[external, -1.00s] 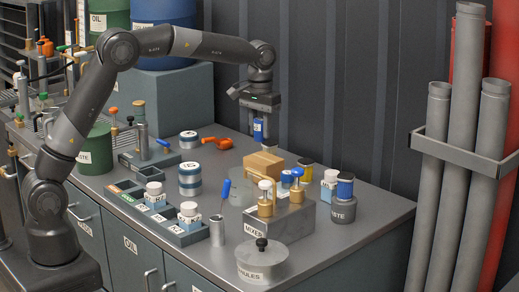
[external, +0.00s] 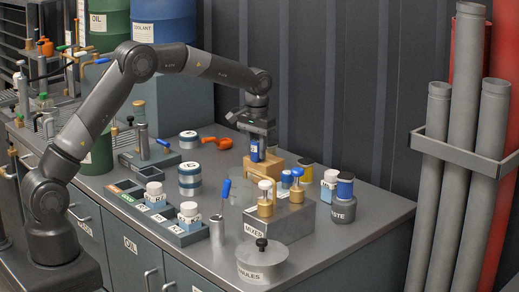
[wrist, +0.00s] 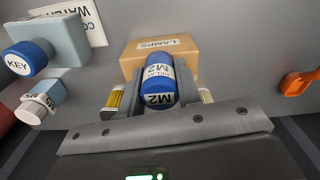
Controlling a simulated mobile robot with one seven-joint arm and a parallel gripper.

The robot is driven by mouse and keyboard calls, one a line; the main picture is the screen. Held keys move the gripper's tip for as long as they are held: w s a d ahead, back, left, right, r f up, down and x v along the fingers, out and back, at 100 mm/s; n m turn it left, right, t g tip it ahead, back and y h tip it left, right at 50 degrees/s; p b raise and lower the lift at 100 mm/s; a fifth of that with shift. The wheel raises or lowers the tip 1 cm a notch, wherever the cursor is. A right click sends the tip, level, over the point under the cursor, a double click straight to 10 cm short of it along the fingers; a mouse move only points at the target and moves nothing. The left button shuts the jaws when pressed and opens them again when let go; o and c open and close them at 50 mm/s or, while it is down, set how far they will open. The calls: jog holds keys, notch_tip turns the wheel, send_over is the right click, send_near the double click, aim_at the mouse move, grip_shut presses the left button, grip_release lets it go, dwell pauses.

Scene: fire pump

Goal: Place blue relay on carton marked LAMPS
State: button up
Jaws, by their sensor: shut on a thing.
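The blue relay (wrist: 158,80), a blue cylinder with white M2 labels, is held between the fingers of my gripper (wrist: 152,98) in the wrist view. In the external view the blue relay (external: 254,150) hangs upright from my gripper (external: 257,140), which is shut on it. The carton marked LAMPS (wrist: 185,46) is a brown box just beyond the relay in the wrist view. In the external view the carton (external: 264,168) is directly below the relay. I cannot tell whether the relay touches its top. The relay hides part of the carton.
An orange tool (external: 216,142) lies to the left.

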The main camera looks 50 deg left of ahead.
jog(key=o, duration=1)
